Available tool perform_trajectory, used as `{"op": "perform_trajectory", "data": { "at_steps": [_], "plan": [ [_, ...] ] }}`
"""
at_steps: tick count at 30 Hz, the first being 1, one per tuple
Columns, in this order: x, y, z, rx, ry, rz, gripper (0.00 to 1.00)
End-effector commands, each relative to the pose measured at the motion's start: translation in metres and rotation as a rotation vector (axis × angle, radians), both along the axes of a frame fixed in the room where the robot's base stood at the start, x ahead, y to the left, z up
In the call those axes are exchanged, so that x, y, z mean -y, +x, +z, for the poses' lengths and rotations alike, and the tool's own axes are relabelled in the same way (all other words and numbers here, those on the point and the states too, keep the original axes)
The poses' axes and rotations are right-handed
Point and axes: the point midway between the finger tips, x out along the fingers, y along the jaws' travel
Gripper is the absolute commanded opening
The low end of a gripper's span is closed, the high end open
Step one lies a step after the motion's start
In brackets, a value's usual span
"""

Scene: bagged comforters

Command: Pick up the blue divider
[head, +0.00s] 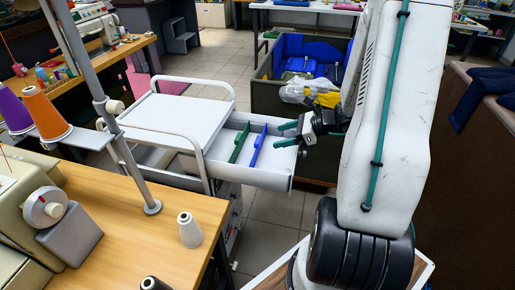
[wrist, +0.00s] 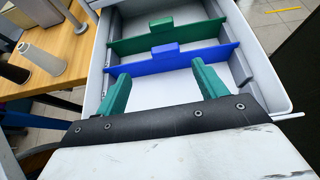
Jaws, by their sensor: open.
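The blue divider (head: 257,147) stands upright across the open white drawer (head: 277,182) of the cart. In the wrist view the blue divider (wrist: 172,60) has a raised tab at its middle and spans the drawer from side to side. A green divider (head: 239,143) stands parallel to it, farther in; it also shows in the wrist view (wrist: 190,34). My gripper (head: 286,134) is at the drawer's right end in the head view. In the wrist view its two green fingers (wrist: 160,85) are apart and empty, on the near side of the blue divider. I see no clear contact.
The white cart top (head: 172,118) with rails is left of the drawer. A wooden table (head: 120,215) with thread cones (head: 189,230) stands at the near left. A dark bin (head: 290,100) with blue contents is behind my gripper. Tiled floor shows below the drawer.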

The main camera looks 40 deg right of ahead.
Motion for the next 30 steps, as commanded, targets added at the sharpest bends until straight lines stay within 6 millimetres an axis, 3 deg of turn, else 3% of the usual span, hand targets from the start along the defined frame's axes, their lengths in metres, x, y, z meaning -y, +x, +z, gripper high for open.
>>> {"op": "perform_trajectory", "data": {
  "at_steps": [16,26,27,30],
  "plan": [
    [-0.030,0.051,-0.031,-0.006,0.009,-0.012,0.71],
    [-0.035,0.058,-0.036,-0.003,0.008,-0.015,0.71],
    [-0.035,0.058,-0.036,-0.003,0.008,-0.015,0.68],
    [-0.035,0.058,-0.036,-0.003,0.008,-0.015,0.40]
  ]
}}
